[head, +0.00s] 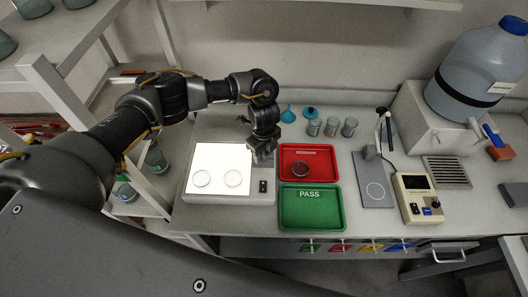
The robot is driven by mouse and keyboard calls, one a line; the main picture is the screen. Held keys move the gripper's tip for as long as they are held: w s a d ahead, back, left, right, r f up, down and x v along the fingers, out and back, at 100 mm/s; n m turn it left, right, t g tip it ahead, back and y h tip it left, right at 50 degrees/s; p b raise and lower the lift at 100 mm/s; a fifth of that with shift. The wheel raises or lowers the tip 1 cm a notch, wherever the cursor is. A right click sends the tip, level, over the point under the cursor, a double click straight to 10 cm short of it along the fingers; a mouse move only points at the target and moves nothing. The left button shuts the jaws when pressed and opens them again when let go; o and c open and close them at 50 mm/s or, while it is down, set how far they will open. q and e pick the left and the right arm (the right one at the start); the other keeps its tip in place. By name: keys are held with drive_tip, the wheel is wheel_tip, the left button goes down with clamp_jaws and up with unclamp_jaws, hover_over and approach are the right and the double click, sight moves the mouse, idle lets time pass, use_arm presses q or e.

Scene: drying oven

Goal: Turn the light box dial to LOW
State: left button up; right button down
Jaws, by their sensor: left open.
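My right gripper is not in view.
Several jars (331,127) stand behind. A grey stand (374,185) and a meter box (418,199) are further right.

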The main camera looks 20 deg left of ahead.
sight(264, 153)
use_arm(q)
drive_tip(key=shift+r, duration=0.35)
wheel_tip(264, 153, up, 10)
drive_tip(key=b, duration=0.1)
idle(0.3)
